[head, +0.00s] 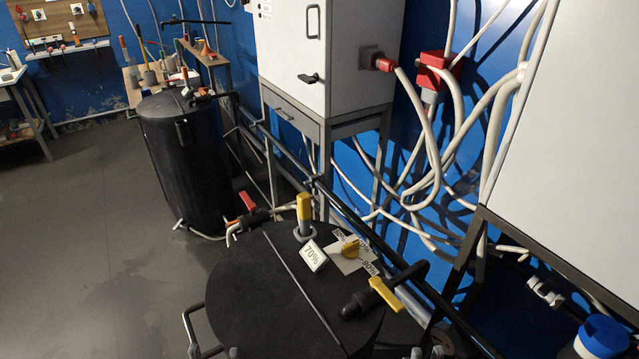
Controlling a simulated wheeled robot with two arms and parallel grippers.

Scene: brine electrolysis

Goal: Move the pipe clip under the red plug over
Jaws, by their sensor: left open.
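A red plug (383,63) sits in a grey socket on the side of the white cabinet, with a white cable hanging from it. A second red connector box (438,72) is on the blue wall to its right, with a grey plug below it. Below them a long black pipe (372,238) runs along the wall behind the near tank. I cannot make out for certain a pipe clip beneath the red plug. A pale clip-like fitting (545,291) shows on the wall at lower right. Neither of my grippers shows in the view.
A second black tank (183,160) stands at left. White cables hang along the wall. The grey floor (95,240) at left is clear.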

